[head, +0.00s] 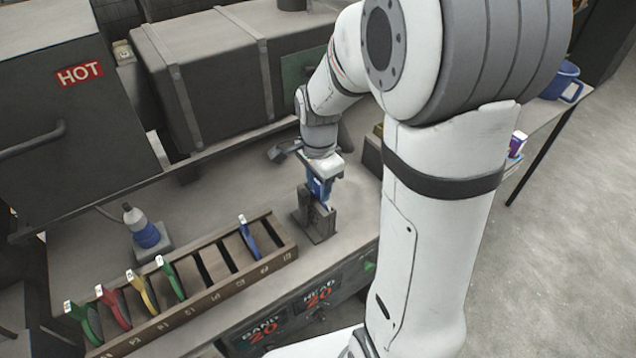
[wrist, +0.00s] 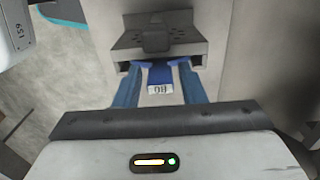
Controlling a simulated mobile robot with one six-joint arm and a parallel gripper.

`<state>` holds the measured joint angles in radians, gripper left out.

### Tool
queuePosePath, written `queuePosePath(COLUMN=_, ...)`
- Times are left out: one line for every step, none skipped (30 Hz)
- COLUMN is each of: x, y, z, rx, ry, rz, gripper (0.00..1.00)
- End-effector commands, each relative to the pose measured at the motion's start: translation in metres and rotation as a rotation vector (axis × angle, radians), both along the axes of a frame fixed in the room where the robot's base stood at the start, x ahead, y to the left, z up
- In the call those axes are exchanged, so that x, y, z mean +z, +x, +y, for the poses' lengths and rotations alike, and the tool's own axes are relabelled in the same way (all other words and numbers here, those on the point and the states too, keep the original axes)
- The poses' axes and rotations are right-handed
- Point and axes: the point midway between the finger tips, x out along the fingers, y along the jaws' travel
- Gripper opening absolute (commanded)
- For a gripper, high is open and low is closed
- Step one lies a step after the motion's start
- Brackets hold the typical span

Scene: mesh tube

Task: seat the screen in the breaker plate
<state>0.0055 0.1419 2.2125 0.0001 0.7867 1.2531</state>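A blue-handled screen (wrist: 159,76) with a white tag is between the fingertips of my gripper (wrist: 160,68) in the wrist view, and the blue fingers appear to touch it on both sides. Its lower part is hidden in or behind the dark slotted block (wrist: 155,40), which looks like the breaker plate. In the head view my gripper (head: 320,190) points down at the top of this block (head: 313,222). I cannot tell how deep the screen sits in the slot.
A slotted wooden rack (head: 190,300) at the front left holds several coloured handles, including a blue one (head: 248,236), with some slots empty. A machine marked HOT (head: 80,110) stands at the back left. A blue mug (head: 565,82) is far right.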

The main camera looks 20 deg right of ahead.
Motion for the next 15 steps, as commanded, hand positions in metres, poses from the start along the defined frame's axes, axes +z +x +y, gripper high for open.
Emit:
queuePosePath(x=0.0, y=0.0, z=0.0, rx=0.0, ry=0.0, rz=0.0, gripper=0.41)
queuePosePath(x=0.0, y=0.0, z=0.0, rx=0.0, ry=0.0, rz=0.0, gripper=0.43)
queuePosePath(x=0.0, y=0.0, z=0.0, rx=0.0, ry=0.0, rz=0.0, gripper=0.45)
queuePosePath(x=0.0, y=0.0, z=0.0, rx=0.0, ry=0.0, rz=0.0, gripper=0.45)
queuePosePath(x=0.0, y=0.0, z=0.0, rx=0.0, ry=0.0, rz=0.0, gripper=0.45)
queuePosePath(x=0.0, y=0.0, z=0.0, rx=0.001, ry=0.0, rz=0.0, gripper=0.45)
queuePosePath(x=0.0, y=0.0, z=0.0, rx=0.001, ry=0.0, rz=0.0, gripper=0.45)
queuePosePath(x=0.0, y=0.0, z=0.0, rx=0.001, ry=0.0, rz=0.0, gripper=0.45)
queuePosePath(x=0.001, y=0.0, z=0.0, rx=0.001, ry=0.0, rz=0.0, gripper=0.45)
queuePosePath(x=0.002, y=0.0, z=0.0, rx=0.001, ry=0.0, rz=0.0, gripper=0.45)
queuePosePath(x=0.003, y=0.0, z=0.0, rx=0.001, ry=0.0, rz=0.0, gripper=0.45)
queuePosePath(x=0.006, y=0.0, z=0.0, rx=0.001, ry=0.0, rz=0.0, gripper=0.45)
queuePosePath(x=0.008, y=0.0, z=0.0, rx=0.001, ry=0.0, rz=-0.002, gripper=0.45)
queuePosePath(x=0.011, y=0.001, z=0.0, rx=0.001, ry=0.0, rz=-0.003, gripper=0.45)
queuePosePath(x=0.017, y=0.001, z=0.001, rx=0.002, ry=0.0, rz=-0.004, gripper=0.45)
